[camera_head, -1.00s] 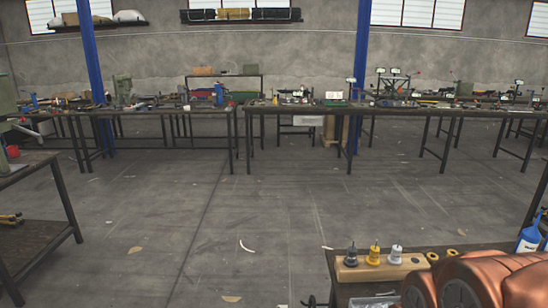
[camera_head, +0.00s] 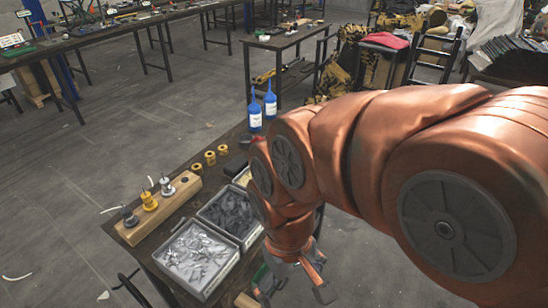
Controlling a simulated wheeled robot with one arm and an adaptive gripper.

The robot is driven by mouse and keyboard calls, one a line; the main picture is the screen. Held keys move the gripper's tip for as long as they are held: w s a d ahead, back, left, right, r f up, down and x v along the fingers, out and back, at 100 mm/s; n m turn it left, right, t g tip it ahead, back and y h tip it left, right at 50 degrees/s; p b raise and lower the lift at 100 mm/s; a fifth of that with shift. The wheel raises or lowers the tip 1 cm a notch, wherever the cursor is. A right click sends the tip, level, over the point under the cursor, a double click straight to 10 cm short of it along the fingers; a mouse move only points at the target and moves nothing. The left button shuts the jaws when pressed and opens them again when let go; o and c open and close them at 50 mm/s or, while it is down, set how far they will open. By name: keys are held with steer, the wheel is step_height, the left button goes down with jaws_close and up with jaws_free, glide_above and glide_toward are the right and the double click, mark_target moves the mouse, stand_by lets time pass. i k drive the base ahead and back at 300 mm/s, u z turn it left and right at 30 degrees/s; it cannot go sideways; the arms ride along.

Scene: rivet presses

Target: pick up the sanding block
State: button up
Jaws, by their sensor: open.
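My gripper (camera_head: 293,293) hangs at the end of my copper-coloured arm at the bottom centre. Its fingers are spread, with nothing seen between them, beside the right edge of the workbench (camera_head: 150,258). I cannot clearly pick out the sanding block. A small tan block (camera_head: 244,300) lies at the bench's near edge, cut by the picture's bottom and left of my gripper; I cannot tell if it is the sanding block. A green item behind my gripper is mostly hidden. My arm covers part of the bench's right side.
On the bench stand a grey bin of silvery pieces (camera_head: 196,258), a bin of dark pieces (camera_head: 231,214), a wooden holder (camera_head: 159,208) with three fittings, several yellow rings (camera_head: 210,158) and two blue bottles (camera_head: 270,102). A smaller table (camera_head: 285,40) stands behind.

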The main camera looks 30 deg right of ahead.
mark_target(237, 166)
steer(key=z, duration=0.75)
steer(key=i, duration=0.35)
steer(key=u, duration=1.85)
